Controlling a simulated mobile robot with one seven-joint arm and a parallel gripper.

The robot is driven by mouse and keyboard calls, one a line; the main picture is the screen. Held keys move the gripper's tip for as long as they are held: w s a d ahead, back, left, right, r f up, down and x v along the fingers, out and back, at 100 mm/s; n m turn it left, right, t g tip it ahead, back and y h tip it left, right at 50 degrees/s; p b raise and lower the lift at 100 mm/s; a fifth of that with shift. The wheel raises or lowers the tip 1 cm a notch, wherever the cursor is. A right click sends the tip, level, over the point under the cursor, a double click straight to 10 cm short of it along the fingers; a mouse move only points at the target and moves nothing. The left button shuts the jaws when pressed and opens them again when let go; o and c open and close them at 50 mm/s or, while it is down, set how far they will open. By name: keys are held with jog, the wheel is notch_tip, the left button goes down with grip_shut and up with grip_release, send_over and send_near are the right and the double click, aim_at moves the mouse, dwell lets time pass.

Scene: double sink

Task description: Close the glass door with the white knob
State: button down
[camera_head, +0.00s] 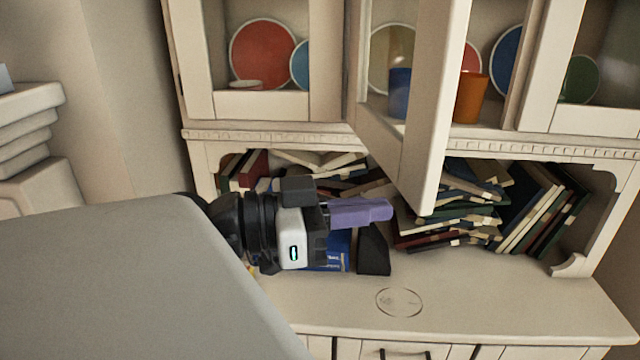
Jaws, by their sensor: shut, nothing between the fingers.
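A cream-framed glass door (432,118) in the middle of the upper cabinet stands open and juts out toward me. Its hinge side seems to be at the left, and its thick free edge faces me. My gripper (386,210), with purple fingers, is shut and empty.
The lower shelf holds stacked and leaning books (535,210). A black object (374,250) and a blue book (335,252) are beside my gripper. An orange cup (471,97) stands behind the open door. The counter (500,305) is clear at front right.

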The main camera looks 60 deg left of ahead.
jog(key=shift+p+x, duration=0.3)
jog(key=shift+x, duration=0.95)
jog(key=shift+w, duration=0.1)
